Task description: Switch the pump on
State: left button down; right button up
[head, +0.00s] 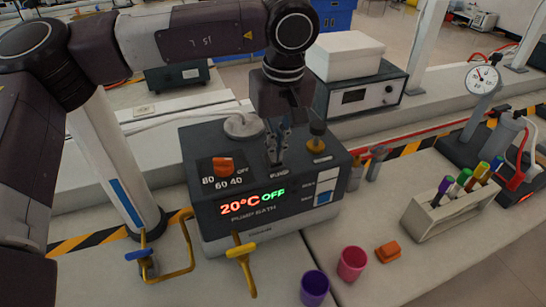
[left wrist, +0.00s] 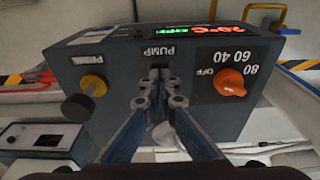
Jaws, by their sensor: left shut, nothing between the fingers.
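The pump bath (head: 262,218) is a dark box on the bench; its front display (head: 252,201) reads 20°C in red and OFF in green. My left gripper (head: 276,155) points down at its top, shut and empty, at the PUMP label. In the left wrist view, upside down, the closed fingertips (left wrist: 160,101) are just beside the PUMP lettering (left wrist: 158,51). A small dark part (left wrist: 160,73), perhaps the pump switch, shows at the tips, mostly hidden; its position and any contact cannot be told. My right gripper is out of view.
An orange dial (head: 223,166) marked OFF, 40, 60, 80 is left of the fingers; a yellow-based knob (head: 318,146) is right. Yellow pipes with valves (head: 241,252) stand in front. Purple (head: 314,287) and pink (head: 352,263) cups and a tube rack (head: 452,213) are right.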

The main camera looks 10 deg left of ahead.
aim_at(276, 163)
pick_arm(q)
jog(key=shift+f+b, duration=0.55)
jog(key=shift+f, duration=0.15)
jog(key=shift+r, duration=0.15)
jog(key=shift+r+p, duration=2.4)
jog(key=shift+r, duration=1)
jog(key=shift+f, duration=0.1)
